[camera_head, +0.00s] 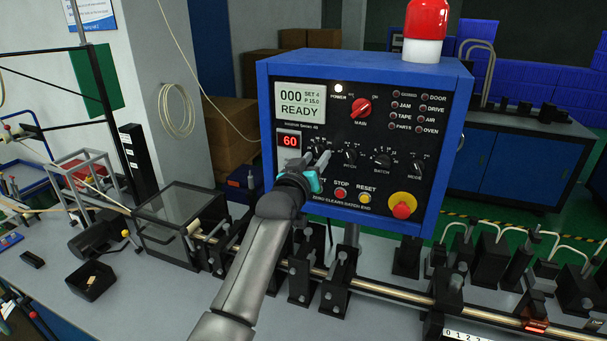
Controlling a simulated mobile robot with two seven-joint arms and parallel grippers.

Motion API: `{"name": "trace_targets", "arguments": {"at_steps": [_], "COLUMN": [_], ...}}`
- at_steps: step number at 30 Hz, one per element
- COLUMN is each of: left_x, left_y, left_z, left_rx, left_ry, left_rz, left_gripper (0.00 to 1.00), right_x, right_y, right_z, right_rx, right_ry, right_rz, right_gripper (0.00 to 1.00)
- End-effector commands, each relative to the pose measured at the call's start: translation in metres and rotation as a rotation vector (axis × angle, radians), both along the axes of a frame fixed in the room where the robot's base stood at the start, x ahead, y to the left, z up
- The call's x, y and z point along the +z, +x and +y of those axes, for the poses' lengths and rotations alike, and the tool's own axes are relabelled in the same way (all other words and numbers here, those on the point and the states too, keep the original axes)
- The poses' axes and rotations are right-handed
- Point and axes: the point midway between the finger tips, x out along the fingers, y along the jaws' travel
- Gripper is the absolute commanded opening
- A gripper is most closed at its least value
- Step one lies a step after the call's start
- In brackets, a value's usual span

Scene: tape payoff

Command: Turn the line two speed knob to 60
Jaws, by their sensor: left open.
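A blue control box (452,95) with a black front panel stands in the middle. A small red number display (289,141) on the panel's left reads 60. My left gripper (314,157) is in front of the panel, just right of that display, with its fingers apart and pointing at the panel. A knob there, with dial marks, is mostly hidden behind the fingers. I cannot tell whether the fingers touch it, nor read its pointer. My right gripper is not in view.
The panel also has other black knobs such as the batch knob (382,161), a red main switch (361,108), a red stop button (340,193), a yellow reset button (365,198) and a red mushroom button (402,206). A red beacon (426,20) tops the box. A metal rail with black fixtures runs below.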

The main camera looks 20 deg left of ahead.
Motion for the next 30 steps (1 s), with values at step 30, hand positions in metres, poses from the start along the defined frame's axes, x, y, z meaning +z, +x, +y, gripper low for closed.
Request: {"name": "trace_targets", "arguments": {"at_steps": [30], "left_x": [-0.001], "left_y": [-0.13], "left_z": [0.005], "left_rx": [0.001], "left_ry": [0.001], "left_rz": [0.001], "left_gripper": [0.45], "right_x": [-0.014], "right_y": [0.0], "right_z": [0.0], "right_rx": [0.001], "right_ry": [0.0], "right_rz": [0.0], "right_gripper": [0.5]}}
